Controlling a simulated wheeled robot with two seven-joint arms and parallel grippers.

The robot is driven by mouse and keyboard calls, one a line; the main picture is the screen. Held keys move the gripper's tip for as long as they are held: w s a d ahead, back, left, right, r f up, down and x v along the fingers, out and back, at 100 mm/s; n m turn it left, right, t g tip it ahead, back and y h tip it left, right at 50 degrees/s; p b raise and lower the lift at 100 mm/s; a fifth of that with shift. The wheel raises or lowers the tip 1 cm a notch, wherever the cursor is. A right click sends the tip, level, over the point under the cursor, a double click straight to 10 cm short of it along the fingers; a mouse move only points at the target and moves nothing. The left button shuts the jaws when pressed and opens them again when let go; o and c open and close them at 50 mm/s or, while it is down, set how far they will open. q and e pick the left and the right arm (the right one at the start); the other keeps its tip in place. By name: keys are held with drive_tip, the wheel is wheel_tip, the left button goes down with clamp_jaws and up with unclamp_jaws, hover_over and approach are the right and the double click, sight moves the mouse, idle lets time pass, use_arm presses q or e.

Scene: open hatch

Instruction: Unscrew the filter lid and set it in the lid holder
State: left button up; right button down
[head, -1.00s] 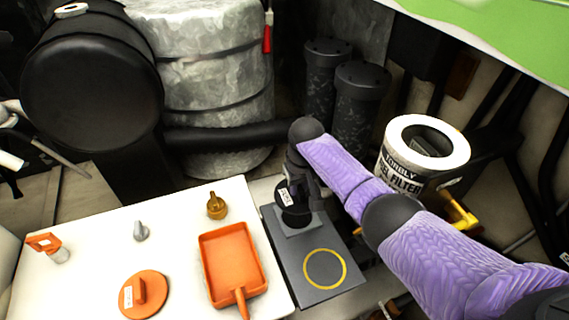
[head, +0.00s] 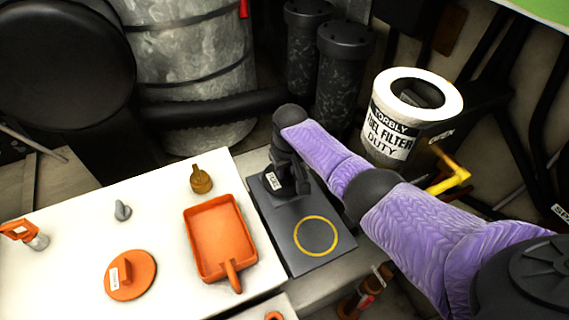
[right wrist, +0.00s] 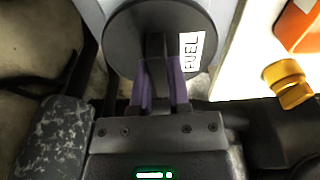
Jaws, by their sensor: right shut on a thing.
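The filter lid (right wrist: 130,45) is a dark round disc with a raised bar and a white "FUEL" label. My right gripper (right wrist: 161,82) is shut on the bar in the right wrist view. In the head view the lid (head: 271,181) and my right gripper (head: 287,176) are over the back end of a dark grey plate (head: 292,258) with a yellow ring, likely the lid holder. I cannot tell whether the lid touches it. The white-rimmed fuel filter (head: 386,135) stands open-topped to the right, behind my right forearm. My left gripper is out of view.
A white table (head: 60,256) on the left carries an orange tray (head: 219,241), an orange disc with a handle (head: 131,275), a brass fitting (head: 201,180) and small tools. A yellow handle (head: 448,180) juts out beside the filter. Black cylinders (head: 343,75) stand behind.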

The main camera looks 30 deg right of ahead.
drive_tip(key=shift+f, duration=0.1)
idle(0.6)
idle(0.3)
drive_tip(key=shift+p, duration=0.35)
idle(0.4)
drive_tip(key=shift+f, duration=0.1)
drive_tip(key=shift+f, duration=0.45)
